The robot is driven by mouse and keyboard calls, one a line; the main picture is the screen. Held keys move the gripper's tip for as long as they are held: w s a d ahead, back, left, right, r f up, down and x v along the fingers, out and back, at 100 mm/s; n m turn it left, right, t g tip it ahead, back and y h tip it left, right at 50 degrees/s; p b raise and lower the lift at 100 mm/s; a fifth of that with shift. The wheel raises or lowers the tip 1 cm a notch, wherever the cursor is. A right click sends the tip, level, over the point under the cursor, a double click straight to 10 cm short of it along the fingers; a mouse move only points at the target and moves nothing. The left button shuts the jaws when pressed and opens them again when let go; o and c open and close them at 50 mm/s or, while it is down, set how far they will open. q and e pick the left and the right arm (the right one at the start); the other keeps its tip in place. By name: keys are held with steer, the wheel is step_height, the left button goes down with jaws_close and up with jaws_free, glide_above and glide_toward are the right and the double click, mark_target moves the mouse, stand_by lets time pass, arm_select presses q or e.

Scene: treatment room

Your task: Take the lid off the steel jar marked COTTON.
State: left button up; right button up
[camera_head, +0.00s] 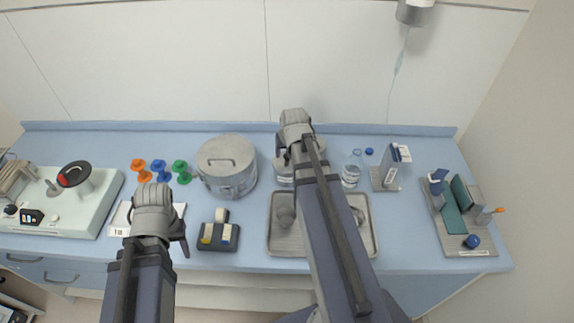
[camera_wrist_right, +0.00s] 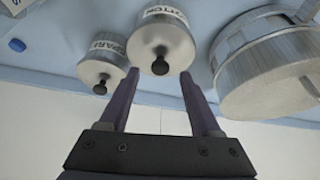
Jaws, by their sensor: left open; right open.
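The steel jar marked COTTON (camera_wrist_right: 158,30) stands at the top centre of the right wrist view, its lettering partly cut off. Its lid, with a black knob (camera_wrist_right: 160,67), is on. In the head view the jar (camera_head: 282,174) is partly hidden behind my right arm. My right gripper (camera_wrist_right: 160,74) is open, with one fingertip on each side of the knob in the picture. I cannot tell whether they are level with it or touch it. My left gripper (camera_head: 158,222) is open over the front left of the counter, away from the jar.
A second steel jar (camera_wrist_right: 108,62) with a black knob stands close beside it. A large steel drum (camera_head: 227,180) stands on the other side. A metal tray (camera_head: 284,245) lies in front, and a bottle (camera_head: 352,170) stands to the right. A wall runs behind the counter.

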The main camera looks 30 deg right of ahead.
mark_target(287, 159)
steer(key=b+x, duration=0.1)
steer(key=x, duration=0.1)
steer(key=shift+w+f, duration=0.1)
steer(key=shift+f, duration=0.2)
steer(key=shift+r, duration=0.1)
jaws_close()
